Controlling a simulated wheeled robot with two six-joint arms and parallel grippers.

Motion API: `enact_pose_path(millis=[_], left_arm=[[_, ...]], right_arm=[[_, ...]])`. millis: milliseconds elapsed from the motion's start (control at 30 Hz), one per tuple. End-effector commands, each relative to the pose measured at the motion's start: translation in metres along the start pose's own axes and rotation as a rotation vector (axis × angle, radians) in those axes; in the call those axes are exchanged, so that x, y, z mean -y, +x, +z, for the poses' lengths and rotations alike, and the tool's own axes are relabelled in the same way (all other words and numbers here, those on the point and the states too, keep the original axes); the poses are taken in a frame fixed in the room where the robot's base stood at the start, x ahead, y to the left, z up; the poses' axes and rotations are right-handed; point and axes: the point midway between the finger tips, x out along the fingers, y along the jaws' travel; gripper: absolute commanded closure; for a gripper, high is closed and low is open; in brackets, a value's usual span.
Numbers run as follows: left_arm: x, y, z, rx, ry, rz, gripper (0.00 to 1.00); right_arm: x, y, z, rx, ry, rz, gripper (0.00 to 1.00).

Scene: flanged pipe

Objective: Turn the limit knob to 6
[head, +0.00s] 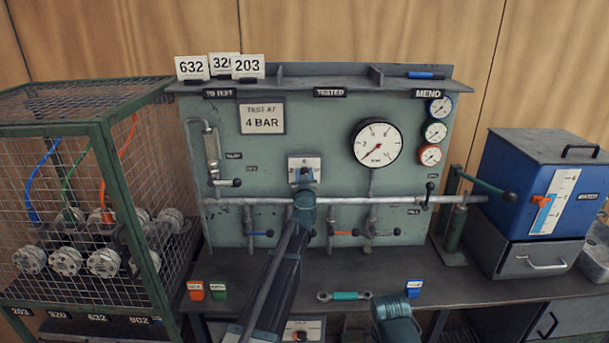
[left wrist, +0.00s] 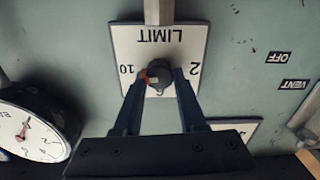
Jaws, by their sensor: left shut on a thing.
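The limit plate (head: 296,162) is a white card on the green panel, below the 4 bar sign. In the left wrist view the limit plate (left wrist: 188,40) appears upside down, with 10 at the left, 2 at the right and 6 below the knob. The limit knob (left wrist: 157,74) is dark and round, with a red mark on its left side, facing the 10. My left gripper (left wrist: 160,82) is shut on the knob, one finger on each side. In the head view my left gripper (head: 304,178) covers the knob.
A large gauge (head: 377,143) is right of the plate, its needle near the lower left. A grey pipe (head: 350,201) crosses the panel below. A wire cage (head: 90,200) stands left, a blue tank (head: 510,180) right.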

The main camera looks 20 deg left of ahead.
Motion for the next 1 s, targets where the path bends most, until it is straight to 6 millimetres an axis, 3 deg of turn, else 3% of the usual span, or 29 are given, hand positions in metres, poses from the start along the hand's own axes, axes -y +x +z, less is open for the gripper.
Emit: enact_pose_path(millis=[1000], left_arm=[[0.0042,-0.0004,0.0024,0.0,-0.93,0.0,1.0]], right_arm=[[0.0003,0.0027,-0.0002,0.0,0.0,0.0,0.5]])
